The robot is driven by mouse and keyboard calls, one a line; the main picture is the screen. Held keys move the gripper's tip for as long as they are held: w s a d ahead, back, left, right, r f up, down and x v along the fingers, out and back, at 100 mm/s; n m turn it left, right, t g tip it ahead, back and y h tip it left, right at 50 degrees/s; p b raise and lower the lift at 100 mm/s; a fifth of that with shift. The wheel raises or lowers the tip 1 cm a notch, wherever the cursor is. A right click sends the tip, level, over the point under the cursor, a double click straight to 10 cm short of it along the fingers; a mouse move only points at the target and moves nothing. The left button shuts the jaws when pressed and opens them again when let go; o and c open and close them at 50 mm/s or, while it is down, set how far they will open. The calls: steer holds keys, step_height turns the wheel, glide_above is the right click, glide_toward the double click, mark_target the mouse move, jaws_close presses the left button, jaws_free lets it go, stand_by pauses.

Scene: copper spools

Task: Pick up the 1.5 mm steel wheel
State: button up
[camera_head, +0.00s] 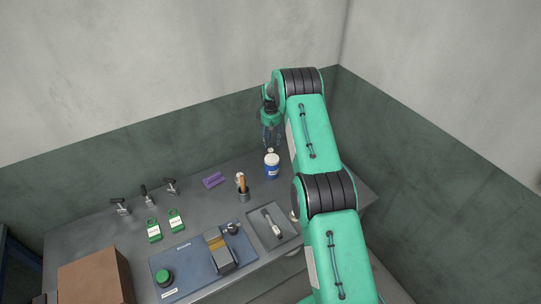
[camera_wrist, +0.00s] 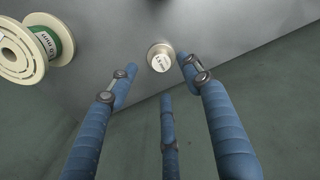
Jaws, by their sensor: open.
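The steel wheel (camera_wrist: 161,58) is a small round metal piece with a white label on top that seems to read 1.5 mm. It lies on the grey bench top near the bench edge in the wrist view. My gripper (camera_wrist: 156,80) is open and empty, with its blue fingers spread below and to either side of the wheel. The right fingertip shows close beside the wheel; I cannot tell whether it touches. In the head view my gripper (camera_head: 271,134) points down over the far part of the bench, above a small pale piece that may be the wheel.
A cream spool with green winding (camera_wrist: 38,48) lies left of the wheel. Walls (camera_head: 180,139) close the back.

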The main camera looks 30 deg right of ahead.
mark_target(271, 150)
steer(key=shift+f, duration=0.9)
steer(key=shift+f, duration=0.1)
steer(key=shift+w+f, duration=0.1)
steer(key=shift+f, duration=2.4)
jaws_close()
